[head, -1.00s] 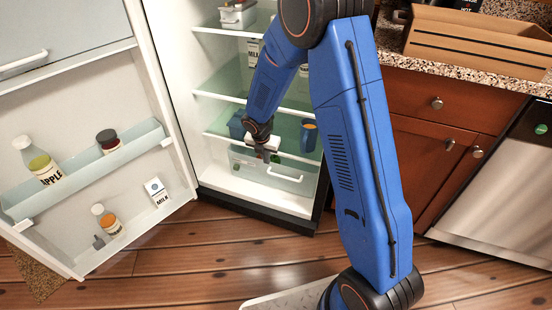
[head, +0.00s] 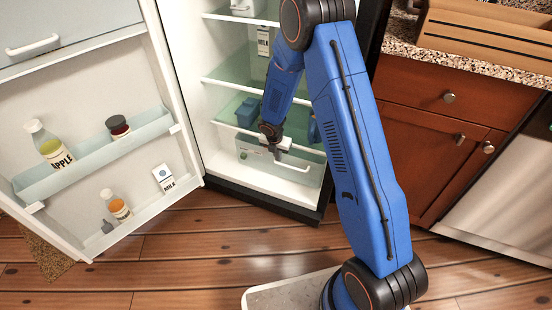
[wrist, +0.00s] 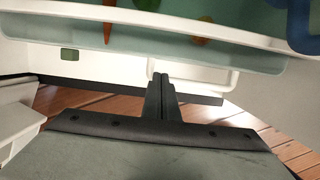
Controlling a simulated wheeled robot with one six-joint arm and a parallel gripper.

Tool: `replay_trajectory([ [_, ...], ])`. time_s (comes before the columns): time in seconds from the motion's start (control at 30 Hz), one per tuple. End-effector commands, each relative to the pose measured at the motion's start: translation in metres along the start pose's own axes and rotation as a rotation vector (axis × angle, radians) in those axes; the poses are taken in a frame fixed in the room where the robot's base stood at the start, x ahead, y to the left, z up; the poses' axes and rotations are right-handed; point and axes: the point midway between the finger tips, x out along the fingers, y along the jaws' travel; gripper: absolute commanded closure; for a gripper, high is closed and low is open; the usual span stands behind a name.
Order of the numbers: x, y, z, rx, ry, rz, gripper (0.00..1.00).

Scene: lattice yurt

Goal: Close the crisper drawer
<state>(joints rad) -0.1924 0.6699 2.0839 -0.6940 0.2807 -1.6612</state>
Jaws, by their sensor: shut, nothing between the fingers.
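The crisper drawer (head: 309,172) is low in the open fridge, with a pale translucent front and a white bar handle. In the wrist view its front (wrist: 235,58) crosses the top, and coloured contents show behind its rim, including an orange piece. How far it stands out is hard to tell. My gripper (head: 277,157) is at the drawer front, near the handle, with its fingers together and empty. In the wrist view the fingertips (wrist: 160,78) overlap the white handle (wrist: 205,78); whether they touch it is unclear. My arm hides part of the fridge interior.
The open fridge door (head: 150,112) is at the left, with bottles and a milk carton (head: 163,178) in its bins. A blue container (head: 247,112) sits on the shelf above the drawer. Wooden cabinets (head: 450,125) stand at the right. Some wooden floor in front is clear.

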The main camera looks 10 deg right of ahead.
Motion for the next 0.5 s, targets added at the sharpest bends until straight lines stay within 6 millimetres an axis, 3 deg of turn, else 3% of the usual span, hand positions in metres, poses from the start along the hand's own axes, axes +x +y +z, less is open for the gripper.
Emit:
replay_trajectory([
  [0.2, 0.004, 0.000, 0.015, 0.000, 0.000, -0.001, 1.00],
  [0.5, 0.004, 0.000, 0.017, 0.000, 0.000, -0.001, 1.00],
])
